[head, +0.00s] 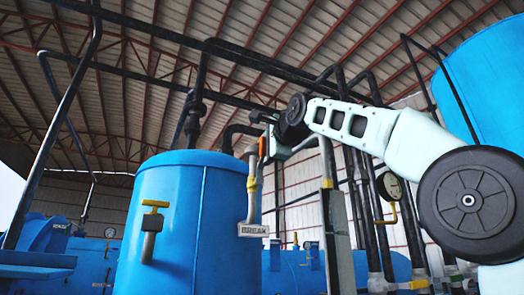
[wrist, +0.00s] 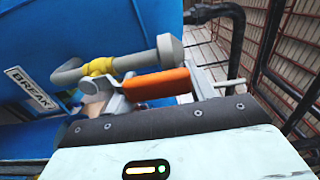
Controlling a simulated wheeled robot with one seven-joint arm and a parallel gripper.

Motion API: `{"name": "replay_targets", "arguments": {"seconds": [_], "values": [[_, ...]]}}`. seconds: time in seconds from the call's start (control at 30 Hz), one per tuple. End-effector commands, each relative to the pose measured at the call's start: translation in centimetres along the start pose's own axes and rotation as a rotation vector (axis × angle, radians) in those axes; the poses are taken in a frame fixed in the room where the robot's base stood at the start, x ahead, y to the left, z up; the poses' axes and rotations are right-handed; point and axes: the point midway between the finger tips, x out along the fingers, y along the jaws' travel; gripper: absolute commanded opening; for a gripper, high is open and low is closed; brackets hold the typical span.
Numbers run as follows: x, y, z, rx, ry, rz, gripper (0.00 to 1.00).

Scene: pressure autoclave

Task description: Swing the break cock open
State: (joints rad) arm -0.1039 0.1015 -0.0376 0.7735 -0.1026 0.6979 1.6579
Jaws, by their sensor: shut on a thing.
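The break cock is a grey bent pipe (head: 251,200) with a yellow collar (head: 252,184) on the side of the blue tank (head: 180,225). A "BREAK" plate (head: 253,230) hangs below it. Its orange handle (head: 263,147) stands roughly upright beside the pipe in the head view. The wrist view shows the orange handle (wrist: 156,84), the yellow collar (wrist: 98,67) and the plate (wrist: 31,88) close up. My gripper (head: 266,133) reaches in from the right and is shut on the orange handle. In the head view its fingertips are small and partly hidden.
A yellow-handled valve (head: 152,222) sits on the tank front. A pressure gauge (head: 390,186) on a yellow pipe is to the right, near dark vertical pipes (head: 371,210). A grey post (head: 335,240) stands right of the plate. Dark pipes run overhead.

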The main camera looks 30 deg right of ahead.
Motion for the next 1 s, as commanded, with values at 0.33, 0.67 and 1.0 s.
{"name": "replay_targets", "arguments": {"seconds": [0.33, 0.67, 1.0], "values": [[0.0, 0.1, -0.2, 0.015, 0.001, 0.003, 0.14], [0.0, 0.1, -0.1, 0.013, 0.001, 0.002, 0.64], [-3.0, 0.3, -0.1, 0.012, 0.0, -0.003, 0.64]]}}
